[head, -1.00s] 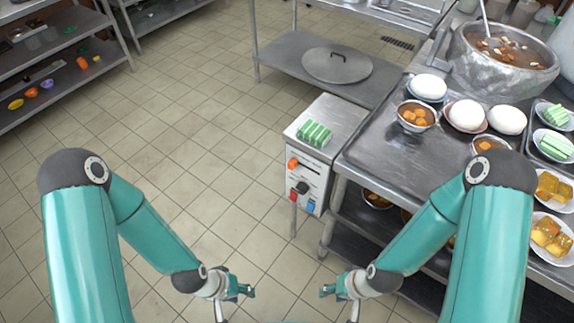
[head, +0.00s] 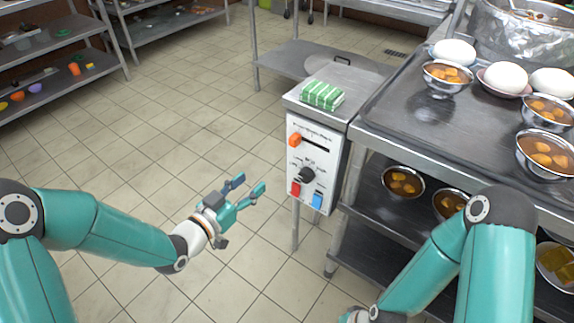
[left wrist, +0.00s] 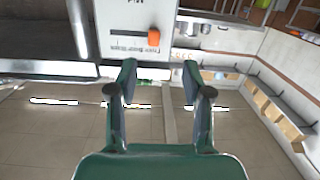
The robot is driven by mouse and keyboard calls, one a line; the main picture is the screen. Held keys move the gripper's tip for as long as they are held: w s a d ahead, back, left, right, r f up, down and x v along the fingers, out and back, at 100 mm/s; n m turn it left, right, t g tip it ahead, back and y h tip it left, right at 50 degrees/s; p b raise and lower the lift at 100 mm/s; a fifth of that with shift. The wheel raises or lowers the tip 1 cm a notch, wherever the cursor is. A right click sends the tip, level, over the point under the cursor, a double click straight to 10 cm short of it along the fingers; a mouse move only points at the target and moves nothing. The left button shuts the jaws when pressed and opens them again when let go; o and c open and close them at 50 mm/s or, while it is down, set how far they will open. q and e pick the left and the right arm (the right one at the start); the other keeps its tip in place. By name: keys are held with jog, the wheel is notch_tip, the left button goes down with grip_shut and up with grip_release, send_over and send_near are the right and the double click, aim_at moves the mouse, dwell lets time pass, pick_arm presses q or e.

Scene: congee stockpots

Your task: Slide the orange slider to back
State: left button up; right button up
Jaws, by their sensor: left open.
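The orange slider (head: 295,140) sits at the left end of a dark horizontal slot on the white control panel (head: 318,165) in the head view. It also shows near the top of the left wrist view (left wrist: 153,37), where the picture of the panel is upside down. My left gripper (head: 250,184) is open and empty, to the left of the panel and lower than the slider, apart from both. In the left wrist view its two fingers (left wrist: 158,75) are spread below the slider. My right gripper's fingers are outside the head view.
A black knob (head: 306,175), a red switch (head: 295,188) and a blue switch (head: 317,201) are lower on the panel. Green striped blocks (head: 322,95) lie on top of the unit. A metal counter (head: 420,105) with bowls stands right. Floor left of the panel is clear.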

aim_at(291, 143)
pick_arm(q)
jog(key=shift+m+t+h, duration=0.3)
jog(key=shift+m+h, duration=0.2)
jog(key=shift+h, duration=0.1)
jog(key=x, duration=0.5)
jog(key=r+b+x, duration=0.1)
jog(key=x, duration=0.5)
jog(key=b+x, duration=0.1)
jog(key=x, duration=0.5)
jog(key=shift+d+r, duration=0.15)
jog(key=shift+d, duration=0.05)
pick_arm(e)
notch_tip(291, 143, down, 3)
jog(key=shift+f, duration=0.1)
pick_arm(q)
grip_shut()
